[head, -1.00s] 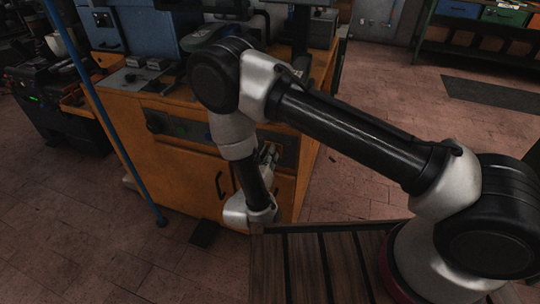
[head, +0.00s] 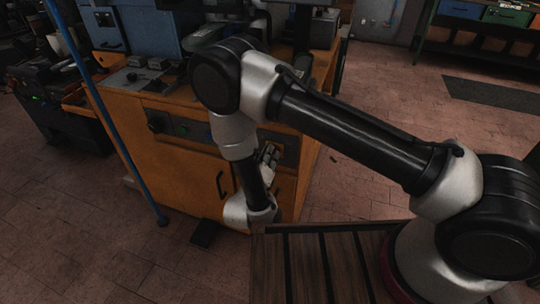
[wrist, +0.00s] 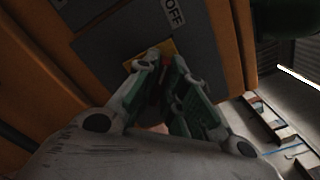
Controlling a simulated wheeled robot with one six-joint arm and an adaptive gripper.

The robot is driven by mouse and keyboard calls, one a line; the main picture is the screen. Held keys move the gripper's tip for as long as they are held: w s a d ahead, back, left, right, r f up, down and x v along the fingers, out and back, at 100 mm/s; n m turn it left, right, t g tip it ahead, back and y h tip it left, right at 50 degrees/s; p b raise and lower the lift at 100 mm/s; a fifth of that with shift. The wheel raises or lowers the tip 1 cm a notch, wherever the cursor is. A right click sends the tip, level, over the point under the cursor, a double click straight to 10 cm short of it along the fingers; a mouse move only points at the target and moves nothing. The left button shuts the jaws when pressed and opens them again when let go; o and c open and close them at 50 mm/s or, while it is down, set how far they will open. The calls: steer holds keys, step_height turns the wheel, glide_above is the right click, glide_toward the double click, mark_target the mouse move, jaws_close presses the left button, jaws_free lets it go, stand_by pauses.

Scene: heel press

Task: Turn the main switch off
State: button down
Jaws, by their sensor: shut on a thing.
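The main switch shows in the wrist view as a yellow plate (wrist: 168,46) with a dark red part between my fingers, on a dark grey panel. A white OFF label (wrist: 174,11) is on the panel above it. My gripper (wrist: 165,68) is shut on the red switch part, which the fingers mostly hide. In the head view my gripper (head: 268,158) is at the right end of the grey panel strip (head: 182,129) on the orange cabinet. The switch itself is hidden there, and its setting cannot be told.
The orange cabinet (head: 178,171) stands close in front of my arm, with a black door handle (head: 220,184). A blue pole (head: 115,137) rises at the left. A black pedal-like piece (head: 204,234) lies on the floor. Floor is clear to the right of the cabinet.

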steer(key=c, duration=1.5)
jaws_free()
step_height(320, 180, up, 10)
steer(key=shift+f, duration=0.1)
